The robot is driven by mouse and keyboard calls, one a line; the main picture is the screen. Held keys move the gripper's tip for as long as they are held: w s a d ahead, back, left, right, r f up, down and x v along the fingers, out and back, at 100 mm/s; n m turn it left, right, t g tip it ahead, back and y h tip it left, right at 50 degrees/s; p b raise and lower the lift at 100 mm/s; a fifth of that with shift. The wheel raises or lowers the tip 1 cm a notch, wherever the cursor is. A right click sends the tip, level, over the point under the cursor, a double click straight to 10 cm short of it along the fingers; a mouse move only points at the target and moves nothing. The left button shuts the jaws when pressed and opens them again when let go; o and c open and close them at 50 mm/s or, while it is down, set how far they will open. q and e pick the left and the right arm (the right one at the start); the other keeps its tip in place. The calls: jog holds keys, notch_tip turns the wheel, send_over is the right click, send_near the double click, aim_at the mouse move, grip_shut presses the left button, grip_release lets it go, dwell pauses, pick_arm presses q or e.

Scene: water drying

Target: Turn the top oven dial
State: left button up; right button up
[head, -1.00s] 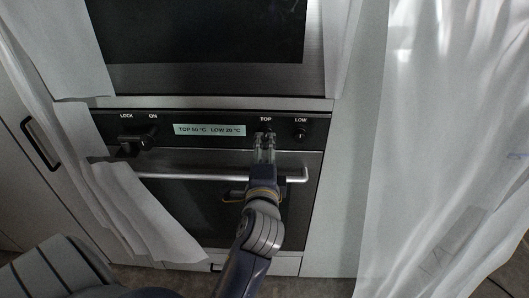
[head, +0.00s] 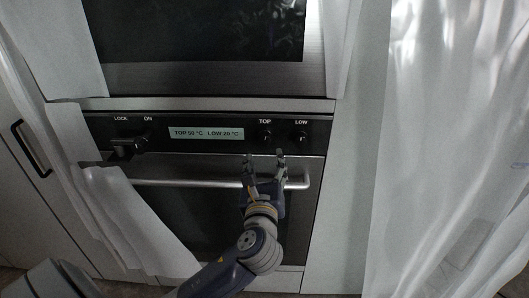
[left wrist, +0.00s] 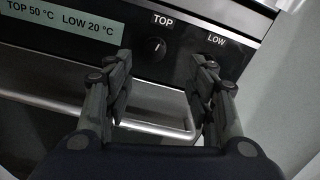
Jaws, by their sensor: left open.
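The top oven dial (head: 265,136) is a small black knob below the label TOP on the oven's control panel. It also shows in the left wrist view (left wrist: 154,49), between and beyond my fingers, with a light pointer line. My left gripper (head: 264,158) is open and empty just below and in front of that dial, apart from it. In the left wrist view its two fingers (left wrist: 160,72) stand wide apart. The LOW dial (head: 301,137) sits to the right, partly hidden behind the right finger in the left wrist view. My right gripper is not in view.
The display (head: 206,133) reads TOP 50 °C, LOW 20 °C. An oven door handle (head: 200,184) runs below the panel. White cloths (head: 140,215) hang at the left, and a sheer curtain (head: 450,140) at the right.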

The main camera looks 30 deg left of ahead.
aim_at(265, 140)
pick_arm(q)
jog(key=w+a+m, duration=0.1)
jog(key=w+a, duration=0.1)
jog(key=w, duration=0.1)
jog(key=w+a+p, duration=0.1)
jog(key=w+a, duration=0.1)
jog(key=w, duration=0.1)
jog(key=w+a+m, duration=0.1)
jog(key=w+a, duration=0.1)
jog(key=w, duration=0.1)
jog(key=shift+a+f+m+p, duration=0.15)
jog(key=shift+f+m+p, duration=0.15)
jog(key=shift+f+p, duration=0.1)
jog(key=c, duration=1.1)
jog(key=shift+o, duration=0.2)
